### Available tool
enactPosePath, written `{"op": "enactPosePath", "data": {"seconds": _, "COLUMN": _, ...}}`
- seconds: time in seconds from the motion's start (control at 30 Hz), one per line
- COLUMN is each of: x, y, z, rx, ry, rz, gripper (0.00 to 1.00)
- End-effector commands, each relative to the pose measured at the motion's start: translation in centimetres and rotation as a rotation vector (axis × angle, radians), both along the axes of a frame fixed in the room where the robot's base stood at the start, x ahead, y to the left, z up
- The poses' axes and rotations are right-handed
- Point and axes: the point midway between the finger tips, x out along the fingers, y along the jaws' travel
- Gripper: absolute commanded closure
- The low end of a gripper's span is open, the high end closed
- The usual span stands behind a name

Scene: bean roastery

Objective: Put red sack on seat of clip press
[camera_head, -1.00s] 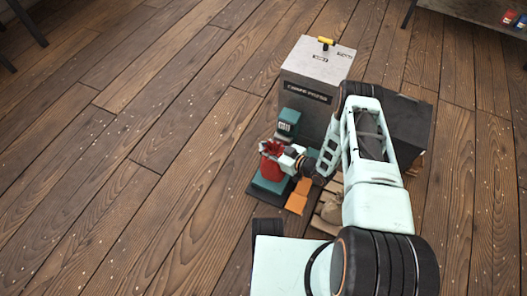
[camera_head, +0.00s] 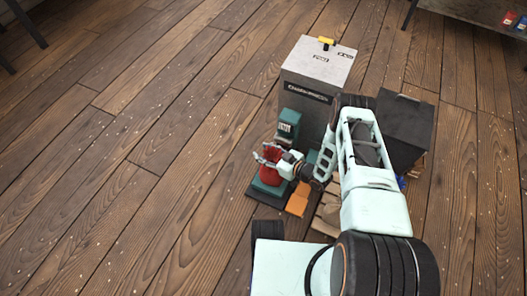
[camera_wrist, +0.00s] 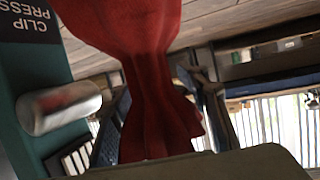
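The red sack (camera_head: 270,174) stands on the teal seat (camera_head: 266,188) of the clip press (camera_head: 288,124) in the head view. In the wrist view the red sack (camera_wrist: 148,80) fills the upper middle, its gathered neck flaring near the bottom. The press shows there at left, with its "CLIP PRESS" label and a shiny metal cylinder (camera_wrist: 58,107). My gripper (camera_head: 267,154) is around the sack's upper part; its pale fingers look spread, apart from the neck. The sack's underside is hidden, so its exact contact with the seat cannot be seen.
A tall grey cabinet (camera_head: 319,68) with a yellow item on top stands behind the press. An orange piece (camera_head: 299,198) and a wooden pallet (camera_head: 328,212) with tan sacks lie to the right. A dark box (camera_head: 405,128) stands beyond my arm. The floor at left is clear.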

Motion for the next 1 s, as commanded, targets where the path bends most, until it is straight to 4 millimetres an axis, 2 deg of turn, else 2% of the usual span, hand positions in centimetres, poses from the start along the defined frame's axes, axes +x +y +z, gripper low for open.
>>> {"op": "enactPosePath", "data": {"seconds": 0.3, "x": -0.1, "y": -0.3, "z": 0.5, "rx": 0.000, "ry": 0.000, "rz": -0.001, "gripper": 0.60}}
{"op": "enactPosePath", "data": {"seconds": 0.47, "x": -1.5, "y": -2.4, "z": 1.6, "rx": 0.000, "ry": 0.001, "rz": -0.004, "gripper": 0.60}}
{"op": "enactPosePath", "data": {"seconds": 0.7, "x": -4.4, "y": -6.4, "z": 3.4, "rx": -0.001, "ry": 0.002, "rz": -0.004, "gripper": 0.60}}
{"op": "enactPosePath", "data": {"seconds": 0.9, "x": -6.0, "y": -8.6, "z": 4.2, "rx": 0.000, "ry": 0.000, "rz": -0.001, "gripper": 0.60}}
{"op": "enactPosePath", "data": {"seconds": 1.0, "x": -6.4, "y": -9.1, "z": 4.4, "rx": 0.000, "ry": 0.000, "rz": -0.001, "gripper": 0.60}}
